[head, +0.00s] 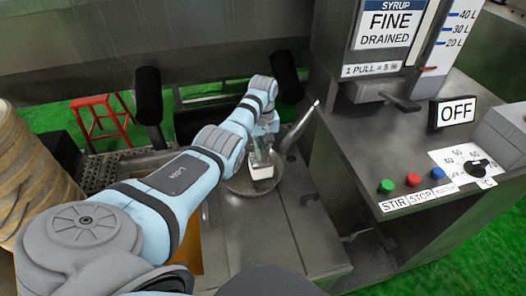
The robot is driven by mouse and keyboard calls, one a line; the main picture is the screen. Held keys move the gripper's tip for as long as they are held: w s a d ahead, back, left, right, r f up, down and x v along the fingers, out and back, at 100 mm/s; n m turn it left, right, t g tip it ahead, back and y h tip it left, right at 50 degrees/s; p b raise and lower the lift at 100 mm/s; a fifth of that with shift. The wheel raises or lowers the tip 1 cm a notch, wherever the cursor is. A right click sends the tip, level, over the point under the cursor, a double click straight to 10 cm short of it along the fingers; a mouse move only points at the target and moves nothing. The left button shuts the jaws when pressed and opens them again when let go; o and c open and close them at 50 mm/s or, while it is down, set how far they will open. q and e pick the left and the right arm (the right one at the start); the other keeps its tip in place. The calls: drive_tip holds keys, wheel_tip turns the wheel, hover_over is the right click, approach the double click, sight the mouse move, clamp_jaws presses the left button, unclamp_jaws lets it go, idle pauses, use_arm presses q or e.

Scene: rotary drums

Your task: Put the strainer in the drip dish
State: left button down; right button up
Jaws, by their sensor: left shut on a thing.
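My left gripper (262,156) reaches in from the left and points down over the metal counter. It is shut on a small pale block-like part, which I take to be part of the strainer (262,172); the fingers hide much of it. Directly beneath is a round, shallow grey metal dish (240,185), which looks like the drip dish. The pale part overlaps the dish in the picture; I cannot tell whether it touches it. A slanted metal tube with a pale tip rises to the right of the gripper. My right gripper is not in view.
A syrup machine (385,60) with a control panel (425,185) stands at the right. Its sign (457,111) reads OFF. A stack of tan round items (30,185) is at the left edge. A red stool (100,118) stands behind. The front counter (270,235) is clear.

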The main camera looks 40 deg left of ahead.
use_arm(q)
drive_tip(key=shift+s+d+r, duration=0.2)
drive_tip(key=shift+d+r, duration=0.05)
drive_tip(key=shift+w+f, duration=0.15)
drive_tip(key=shift+f, duration=0.1)
drive_tip(key=c, duration=1.9)
unclamp_jaws()
drive_tip(key=shift+w+f, duration=0.15)
drive_tip(key=o, duration=0.3)
drive_tip(key=shift+a, duration=0.1)
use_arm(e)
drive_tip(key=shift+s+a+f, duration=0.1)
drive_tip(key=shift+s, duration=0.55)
use_arm(q)
drive_tip(key=shift+r, duration=0.35)
wheel_tip(320, 180, up, 12)
drive_tip(key=p, duration=0.3)
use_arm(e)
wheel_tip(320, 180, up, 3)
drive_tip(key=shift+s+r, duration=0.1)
use_arm(q)
drive_tip(key=shift+f, duration=0.1)
